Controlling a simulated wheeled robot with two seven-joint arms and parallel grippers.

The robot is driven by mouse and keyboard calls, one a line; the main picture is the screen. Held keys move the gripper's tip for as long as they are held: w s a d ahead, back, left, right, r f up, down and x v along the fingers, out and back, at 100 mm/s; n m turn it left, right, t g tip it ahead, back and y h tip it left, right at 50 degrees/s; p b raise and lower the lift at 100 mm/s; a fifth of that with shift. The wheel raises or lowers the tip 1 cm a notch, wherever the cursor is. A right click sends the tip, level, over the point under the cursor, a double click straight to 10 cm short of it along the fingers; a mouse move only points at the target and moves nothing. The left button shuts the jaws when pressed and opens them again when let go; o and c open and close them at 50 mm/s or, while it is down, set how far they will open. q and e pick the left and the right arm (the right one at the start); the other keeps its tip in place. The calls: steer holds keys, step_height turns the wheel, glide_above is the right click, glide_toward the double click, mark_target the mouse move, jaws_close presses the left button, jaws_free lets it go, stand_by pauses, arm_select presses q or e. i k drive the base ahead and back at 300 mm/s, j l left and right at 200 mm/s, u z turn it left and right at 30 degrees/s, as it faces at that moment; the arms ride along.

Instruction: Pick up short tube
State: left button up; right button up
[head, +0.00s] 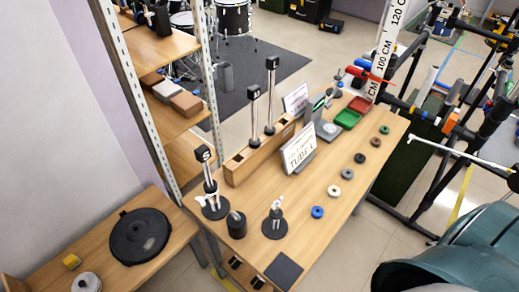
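A short silver tube (211,187) with a black cap marked with what looks like an S stands upright at the left end of the wooden table. Its foot is by a round black base with a pale clip-like piece. Two taller silver tubes with black caps, one tube (254,113) and one farther tube (270,90), stand upright in a long wooden block (241,172). Neither of my grippers shows in the head view, and nothing is seen touching the short tube.
On the table (325,190) are a black cup (236,225), a round black stand (274,228), a dark square pad (283,271), a "TUBE L" sign (299,149) and several small rings. A shelf (170,100) stands behind left; a black disc (139,237) lies on the left bench.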

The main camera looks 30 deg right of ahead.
mark_target(203, 154)
steer(key=i+j+z, duration=0.1)
steer(key=j+z, duration=0.25)
steer(key=j, duration=0.35)
steer(key=j+z, duration=0.35)
steer(key=j, duration=0.35)
steer(key=k+j+z, duration=0.1)
steer(key=j+z, duration=0.3)
steer(key=j, duration=0.25)
